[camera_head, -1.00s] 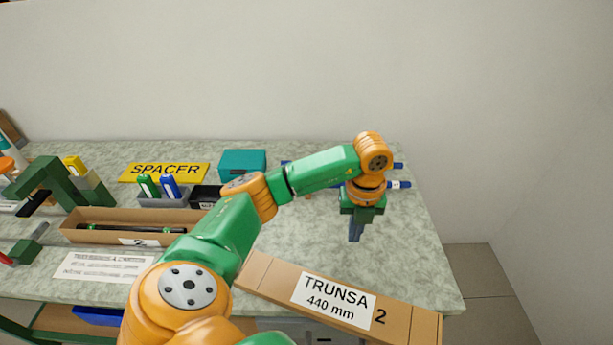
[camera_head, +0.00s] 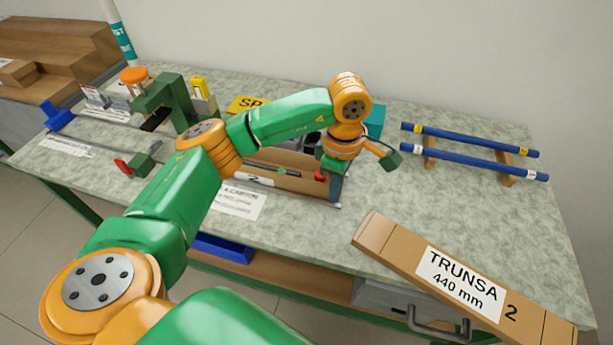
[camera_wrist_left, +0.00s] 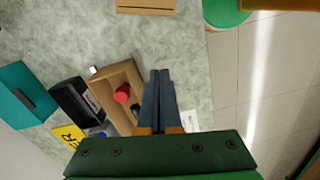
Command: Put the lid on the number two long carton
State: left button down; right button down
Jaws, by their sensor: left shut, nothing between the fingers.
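The open number two long carton (camera_head: 306,184) is a brown box in the middle of the table, partly hidden by my left arm. A dark rod with a green band and a red end lies in it. The wrist view shows the open carton (camera_wrist_left: 100,73) beside my fingers. The brown lid (camera_head: 395,243), labelled TRUNSA 440 mm and 2, lies apart at the table's front right; an edge of it shows in the wrist view (camera_wrist_left: 147,6). My left gripper (camera_head: 336,199) is shut and empty, pointing down by the carton's right end. It also shows in the wrist view (camera_wrist_left: 159,72).
Two blue rods (camera_head: 470,142) rest on wooden supports at the back right. A green fixture (camera_head: 168,98) is at left. Table between carton and lid is clear.

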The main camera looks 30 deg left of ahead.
aim_at(351, 231)
pick_arm(q)
jog(key=f, duration=0.1)
jog(key=d+f, duration=0.1)
jog(key=f, duration=0.1)
jog(key=f+p, duration=0.1)
jog(key=shift+w+d+f, duration=0.15)
jog(key=shift+w+d, duration=0.05)
jog(key=shift+d, duration=0.1)
jog(key=f, duration=0.5)
jog(key=shift+a+f+p, duration=0.25)
jog(key=shift+p, duration=0.1)
jog(key=d+p, duration=0.1)
jog(key=d, duration=0.2)
jog(key=shift+w+d+r, duration=0.1)
jog(key=shift+w+d, duration=0.05)
jog(key=shift+d, duration=0.5)
pick_arm(e)
jog(key=r, duration=0.1)
jog(key=d+r, duration=0.1)
jog(key=r, duration=0.1)
pick_arm(q)
jog(key=shift+a, duration=0.1)
pick_arm(e)
jog(key=shift+a+f, duration=0.1)
